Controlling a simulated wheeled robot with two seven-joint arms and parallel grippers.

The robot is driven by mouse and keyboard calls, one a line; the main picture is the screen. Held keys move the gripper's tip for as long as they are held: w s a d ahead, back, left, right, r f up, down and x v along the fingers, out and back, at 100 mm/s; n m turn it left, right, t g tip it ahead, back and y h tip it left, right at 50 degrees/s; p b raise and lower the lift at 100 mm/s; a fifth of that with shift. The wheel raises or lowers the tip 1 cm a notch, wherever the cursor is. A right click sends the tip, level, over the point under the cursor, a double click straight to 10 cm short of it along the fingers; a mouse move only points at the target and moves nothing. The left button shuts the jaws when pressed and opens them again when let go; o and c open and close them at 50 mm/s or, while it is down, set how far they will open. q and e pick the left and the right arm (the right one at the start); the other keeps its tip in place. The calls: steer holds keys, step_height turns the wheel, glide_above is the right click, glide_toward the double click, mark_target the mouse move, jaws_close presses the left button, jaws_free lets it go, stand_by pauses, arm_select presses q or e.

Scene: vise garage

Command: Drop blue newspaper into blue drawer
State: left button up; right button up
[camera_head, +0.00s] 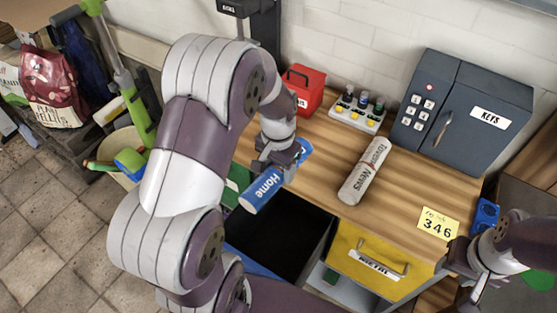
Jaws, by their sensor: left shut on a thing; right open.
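The blue newspaper (263,190) is a roll with "Home" in white on it. My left gripper (279,160) is shut around the roll and holds it tilted, in front of the brown bench. The blue drawer (250,263) is pulled open, and its dark inside lies below the roll and slightly to the right. My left arm hides much of the drawer's front. My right gripper (459,268) is open and empty at the lower right, beside the yellow drawer.
A white newspaper roll (364,172) lies on the bench (315,150). A yellow drawer (369,263) labelled "Metal" stands right of the open one. A grey key safe (460,110), a red box (304,86) and a bottle tray (357,112) stand at the back.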

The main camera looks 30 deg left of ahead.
mark_target(280, 168)
arm_select(q)
steer(key=f+b, duration=0.5)
steer(key=shift+w+d+f, duration=0.1)
steer(key=shift+d+f, duration=0.1)
steer(key=shift+f, duration=0.15)
steer(key=o, duration=1.3)
step_height(280, 168, up, 12)
steer(key=shift+r+p, duration=0.1)
steer(key=shift+p, duration=0.55)
steer(key=shift+r, duration=0.25)
